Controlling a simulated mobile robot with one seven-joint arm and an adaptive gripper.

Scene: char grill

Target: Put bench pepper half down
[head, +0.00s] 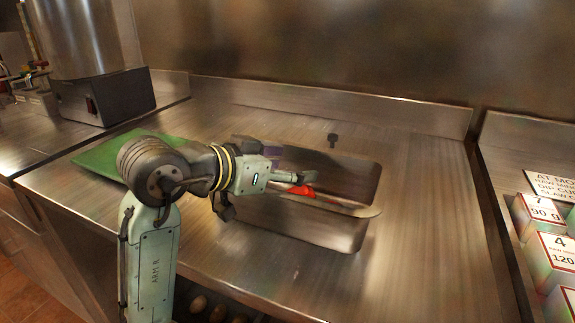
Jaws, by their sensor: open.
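A small bright red piece (302,190), which looks like the pepper half, shows right at the fingertips of my gripper (292,180). My gripper is open and reaches to the right over a dark metal tray or pan (345,178) on the steel bench. The red piece overlaps the fingers in the picture, and I cannot tell whether it touches them or what it rests on. A narrow pale strip (355,210) with a rounded end runs right from the red piece across the tray. My arm and gripper hide the tray's left part.
A green board (105,158) lies left of my arm. A steel cylinder on a dark base (105,97) stands at the back left. A small black object (332,140) is behind the tray. Numbered boxes (545,212) stand at the right. The bench right of the tray is clear.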

